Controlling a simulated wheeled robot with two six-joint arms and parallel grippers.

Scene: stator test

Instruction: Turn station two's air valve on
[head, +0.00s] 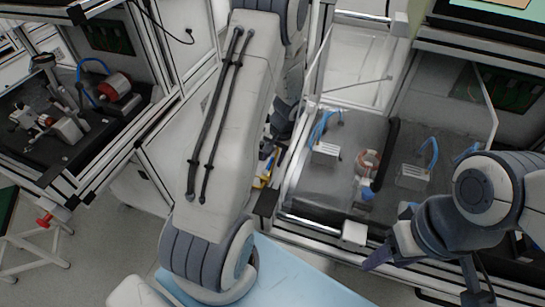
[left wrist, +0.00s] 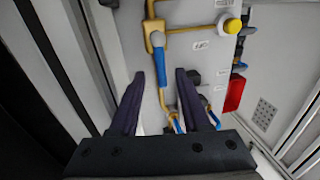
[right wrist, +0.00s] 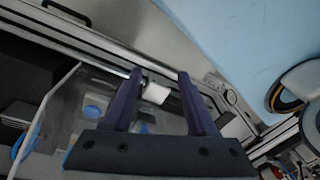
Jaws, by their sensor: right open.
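In the left wrist view, brass-coloured pipes run down a light grey panel (left wrist: 205,70). A blue valve lever (left wrist: 161,67) points down along the pipe. It lies between the fingertips of my left gripper (left wrist: 160,74), which is open, with gaps on both sides. A second blue handle (left wrist: 177,126) shows lower down between the fingers. The panel labels are too small to read, so I cannot tell which station each valve serves. In the head view my left arm hides most of this area. My right gripper (right wrist: 160,73) is open and empty over the bench's front edge.
A yellow knob (left wrist: 232,26) and a red box (left wrist: 234,93) sit on the panel's right. A bench bay with a copper-wound stator (head: 368,162) and blue hoses (head: 325,122) is right of my left arm. A light blue surface (head: 300,278) lies in front.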

